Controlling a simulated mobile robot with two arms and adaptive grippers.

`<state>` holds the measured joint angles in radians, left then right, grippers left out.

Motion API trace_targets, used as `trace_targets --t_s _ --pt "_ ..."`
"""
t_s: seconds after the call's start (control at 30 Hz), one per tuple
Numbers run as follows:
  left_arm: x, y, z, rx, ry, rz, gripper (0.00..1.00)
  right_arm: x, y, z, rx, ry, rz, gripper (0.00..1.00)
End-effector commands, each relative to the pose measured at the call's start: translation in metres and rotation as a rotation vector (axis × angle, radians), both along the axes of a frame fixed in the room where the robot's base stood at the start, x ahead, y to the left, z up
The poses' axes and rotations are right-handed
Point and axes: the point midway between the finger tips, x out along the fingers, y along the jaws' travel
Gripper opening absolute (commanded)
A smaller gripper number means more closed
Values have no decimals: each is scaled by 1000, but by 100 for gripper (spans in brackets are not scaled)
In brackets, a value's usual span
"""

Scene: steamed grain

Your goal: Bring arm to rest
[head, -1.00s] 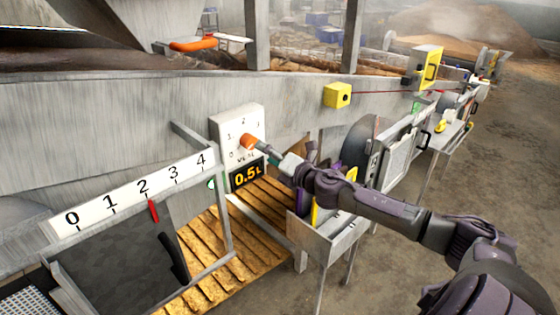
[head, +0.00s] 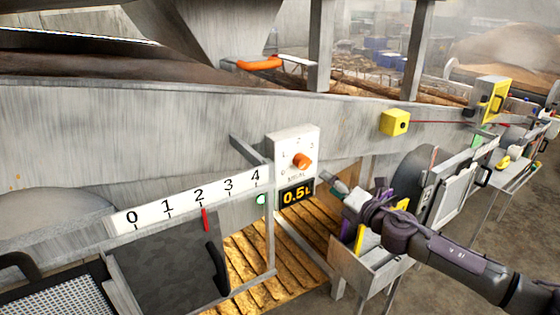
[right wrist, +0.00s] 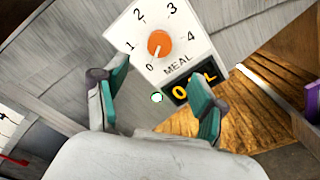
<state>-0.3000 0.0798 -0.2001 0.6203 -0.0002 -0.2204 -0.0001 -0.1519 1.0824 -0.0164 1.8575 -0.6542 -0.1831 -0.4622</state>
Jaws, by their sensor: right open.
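My right arm (head: 465,258) comes in from the lower right in the head view. Its gripper (head: 333,183) is apart from the orange knob (head: 302,161), just to its lower right. The right wrist view shows the gripper (right wrist: 157,90) open and empty, with teal-padded fingers spread. The orange knob (right wrist: 160,44) is beyond them on a white dial panel (right wrist: 187,35) marked MEAL, its white pointer towards 0. A yellow-digit display (head: 297,195) below the knob reads 0.5L. My left gripper is not in view.
A metal bin (head: 360,272) with tools stands close beneath the right arm. A 0–4 scale (head: 190,200) with a red pointer is at left. A yellow box (head: 395,122) sits on the wall. Slatted wooden boards (head: 255,262) lie below the panel.

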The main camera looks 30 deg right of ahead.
Motion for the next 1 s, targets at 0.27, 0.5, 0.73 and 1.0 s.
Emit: trace_targets --t_s 0.27,0.5,0.73,1.0 --pt "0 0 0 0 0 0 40 0 -12 -23 54 33 -36 70" --pt "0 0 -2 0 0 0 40 -26 -64 -167 392 226 -257 70" --pt "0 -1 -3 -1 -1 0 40 -94 -73 -331 738 428 -510 70" --pt "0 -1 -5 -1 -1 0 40 -211 -21 -494 1080 642 -813 70"
